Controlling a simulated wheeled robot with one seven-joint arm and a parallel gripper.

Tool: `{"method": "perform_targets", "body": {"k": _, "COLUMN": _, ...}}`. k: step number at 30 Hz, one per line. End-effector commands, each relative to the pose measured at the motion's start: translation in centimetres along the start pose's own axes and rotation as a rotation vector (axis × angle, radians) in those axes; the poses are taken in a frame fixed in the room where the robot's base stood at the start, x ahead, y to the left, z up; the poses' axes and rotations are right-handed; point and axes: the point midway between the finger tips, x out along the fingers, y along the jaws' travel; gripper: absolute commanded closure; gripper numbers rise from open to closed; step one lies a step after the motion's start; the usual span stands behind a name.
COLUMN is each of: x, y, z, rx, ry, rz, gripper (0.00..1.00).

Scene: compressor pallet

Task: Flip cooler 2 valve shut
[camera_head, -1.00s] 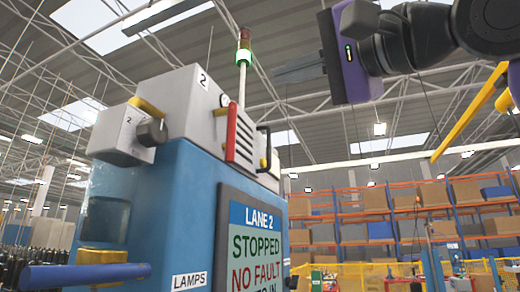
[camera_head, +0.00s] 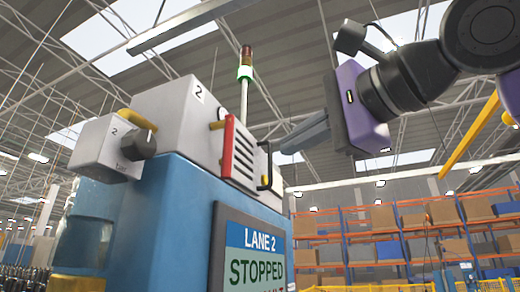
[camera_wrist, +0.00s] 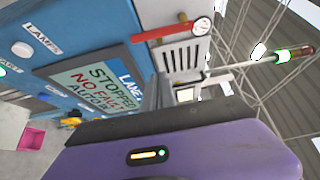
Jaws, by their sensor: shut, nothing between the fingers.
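The cooler 2 unit is a white box (camera_head: 185,115) marked "2" on top of a blue cabinet (camera_head: 175,220). A red lever handle (camera_head: 228,147) stands nearly upright beside the vent slots, by a short yellow pipe (camera_head: 217,125). In the wrist view the red lever (camera_wrist: 163,33) lies next to a round gauge (camera_wrist: 200,27). My gripper (camera_head: 284,148) is shut and empty, to the right of the lever and apart from it, near a black handle (camera_head: 265,165). In the wrist view its fingers (camera_wrist: 157,82) reach toward the white panel, below the lever.
A light tower (camera_head: 245,75) with a green band rises behind the white box. A small white box with a black knob (camera_head: 137,145) sits at left. The "LANE 2" screen (camera_head: 255,260) reads STOPPED. Storage racks (camera_head: 375,235) stand far back. Open air lies right of the unit.

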Motion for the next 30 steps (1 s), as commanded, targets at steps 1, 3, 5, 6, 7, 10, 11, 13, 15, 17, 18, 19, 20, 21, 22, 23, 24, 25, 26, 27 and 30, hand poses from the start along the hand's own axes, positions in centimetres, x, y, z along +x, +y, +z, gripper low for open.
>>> {"method": "perform_targets", "body": {"k": 1, "x": 0.4, "y": -0.2, "z": 0.0, "rx": 0.001, "ry": 0.000, "rz": 0.001, "gripper": 1.00}}
{"method": "perform_targets", "body": {"k": 3, "x": 1.2, "y": -0.2, "z": 0.0, "rx": 0.000, "ry": 0.001, "rz": 0.002, "gripper": 1.00}}
{"method": "perform_targets", "body": {"k": 5, "x": 2.2, "y": -0.3, "z": -0.1, "rx": 0.000, "ry": 0.001, "rz": 0.002, "gripper": 1.00}}
{"method": "perform_targets", "body": {"k": 6, "x": 2.9, "y": -0.3, "z": -0.1, "rx": 0.000, "ry": 0.001, "rz": 0.003, "gripper": 1.00}}
{"method": "perform_targets", "body": {"k": 7, "x": 3.5, "y": -0.4, "z": -0.1, "rx": 0.000, "ry": 0.001, "rz": 0.003, "gripper": 1.00}}
{"method": "perform_targets", "body": {"k": 10, "x": 5.5, "y": -0.4, "z": -0.1, "rx": -0.001, "ry": 0.001, "rz": 0.003, "gripper": 1.00}}
{"method": "perform_targets", "body": {"k": 11, "x": 6.1, "y": -0.4, "z": -0.1, "rx": 0.000, "ry": 0.002, "rz": 0.003, "gripper": 1.00}}
{"method": "perform_targets", "body": {"k": 13, "x": 7.5, "y": -0.4, "z": -0.1, "rx": 0.000, "ry": 0.002, "rz": 0.003, "gripper": 1.00}}
{"method": "perform_targets", "body": {"k": 15, "x": 8.8, "y": -0.4, "z": -0.1, "rx": 0.000, "ry": 0.001, "rz": 0.003, "gripper": 1.00}}
{"method": "perform_targets", "body": {"k": 17, "x": 9.9, "y": -0.4, "z": -0.1, "rx": -0.001, "ry": 0.001, "rz": 0.003, "gripper": 1.00}}
{"method": "perform_targets", "body": {"k": 18, "x": 9.5, "y": -0.5, "z": 0.7, "rx": -0.007, "ry": 0.000, "rz": -0.002, "gripper": 1.00}}
{"method": "perform_targets", "body": {"k": 19, "x": 9.3, "y": -0.4, "z": 1.2, "rx": -0.009, "ry": 0.000, "rz": -0.002, "gripper": 1.00}}
{"method": "perform_targets", "body": {"k": 20, "x": 9.1, "y": -0.4, "z": 1.6, "rx": -0.007, "ry": 0.001, "rz": -0.001, "gripper": 1.00}}
{"method": "perform_targets", "body": {"k": 21, "x": 8.9, "y": -0.3, "z": 2.1, "rx": -0.006, "ry": 0.000, "rz": 0.000, "gripper": 1.00}}
{"method": "perform_targets", "body": {"k": 22, "x": 8.8, "y": -0.3, "z": 2.4, "rx": -0.006, "ry": 0.001, "rz": -0.001, "gripper": 1.00}}
{"method": "perform_targets", "body": {"k": 23, "x": 8.7, "y": -0.3, "z": 2.6, "rx": -0.005, "ry": 0.001, "rz": 0.000, "gripper": 1.00}}
{"method": "perform_targets", "body": {"k": 24, "x": 8.6, "y": -0.2, "z": 3.0, "rx": -0.005, "ry": 0.001, "rz": 0.000, "gripper": 1.00}}
{"method": "perform_targets", "body": {"k": 25, "x": 8.6, "y": -0.2, "z": 3.2, "rx": -0.004, "ry": 0.001, "rz": 0.000, "gripper": 1.00}}
{"method": "perform_targets", "body": {"k": 26, "x": 8.5, "y": -0.1, "z": 3.4, "rx": -0.003, "ry": 0.001, "rz": 0.000, "gripper": 1.00}}
{"method": "perform_targets", "body": {"k": 27, "x": 8.4, "y": -0.1, "z": 3.5, "rx": -0.003, "ry": 0.000, "rz": 0.000, "gripper": 1.00}}
{"method": "perform_targets", "body": {"k": 30, "x": 8.4, "y": 0.0, "z": 3.7, "rx": -0.001, "ry": 0.000, "rz": 0.000, "gripper": 1.00}}
